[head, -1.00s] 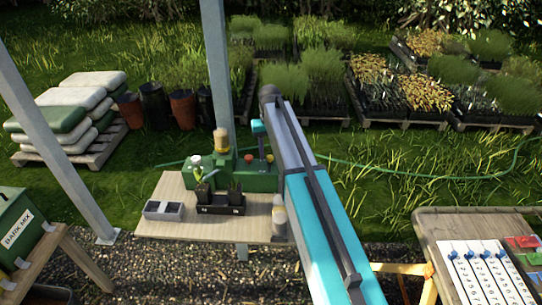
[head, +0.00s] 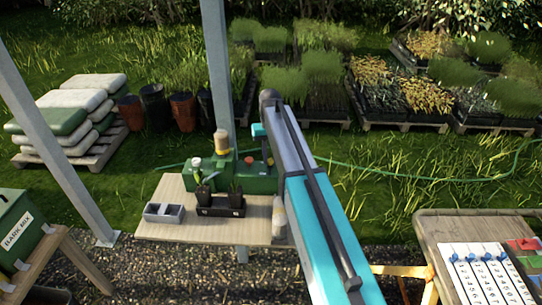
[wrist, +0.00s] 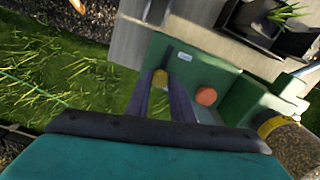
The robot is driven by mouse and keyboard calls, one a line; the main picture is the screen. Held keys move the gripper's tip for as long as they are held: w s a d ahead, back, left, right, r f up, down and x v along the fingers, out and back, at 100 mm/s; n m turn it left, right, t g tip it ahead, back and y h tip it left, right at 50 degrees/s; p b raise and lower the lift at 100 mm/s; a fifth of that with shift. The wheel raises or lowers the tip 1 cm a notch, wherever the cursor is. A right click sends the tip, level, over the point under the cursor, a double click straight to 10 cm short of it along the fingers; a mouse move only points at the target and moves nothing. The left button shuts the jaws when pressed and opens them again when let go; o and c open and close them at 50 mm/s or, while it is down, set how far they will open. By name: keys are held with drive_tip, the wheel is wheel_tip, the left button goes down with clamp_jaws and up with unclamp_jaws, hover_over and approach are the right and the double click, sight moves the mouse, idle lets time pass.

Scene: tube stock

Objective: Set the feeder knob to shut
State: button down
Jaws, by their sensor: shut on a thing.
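The green feeder unit (head: 262,182) stands at the back of a small wooden table in the head view. The wrist view shows its green top (wrist: 200,75) from above, with a small white label. A dark bar (wrist: 168,54) lies just beyond the knob. A round red-orange button (wrist: 206,96) sits to the right, apart from the fingers. In the head view, my arm partly hides the knob area. I cannot read the knob's setting.
A black pot tray (head: 220,207), a grey divided tray (head: 164,213) and a pale bottle (head: 279,218) stand on the table (head: 182,232). A grey post (head: 214,70) rises behind it. A yellow-banded cylinder (wrist: 270,125) is close to the right of the gripper.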

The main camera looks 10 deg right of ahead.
drive_tip(key=shift+s+a, duration=0.25)
drive_tip(key=shift+s, duration=0.8)
drive_tip(key=shift+s+a, duration=0.25)
drive_tip(key=shift+s, duration=0.75)
drive_tip(key=c, duration=1.5)
unclamp_jaws()
drive_tip(key=shift+s, duration=0.15)
drive_tip(key=shift+c, duration=0.2)
drive_tip(key=shift+r, duration=0.15)
drive_tip(key=shift+r+p, duration=0.55)
drive_tip(key=shift+r, duration=0.35)
wheel_tip(320, 180, up, 12)
drive_tip(key=p, duration=0.5)
drive_tip(key=shift+f+p, duration=0.15)
drive_tip(key=shift+p, duration=0.15)
drive_tip(key=shift+f, duration=0.1)
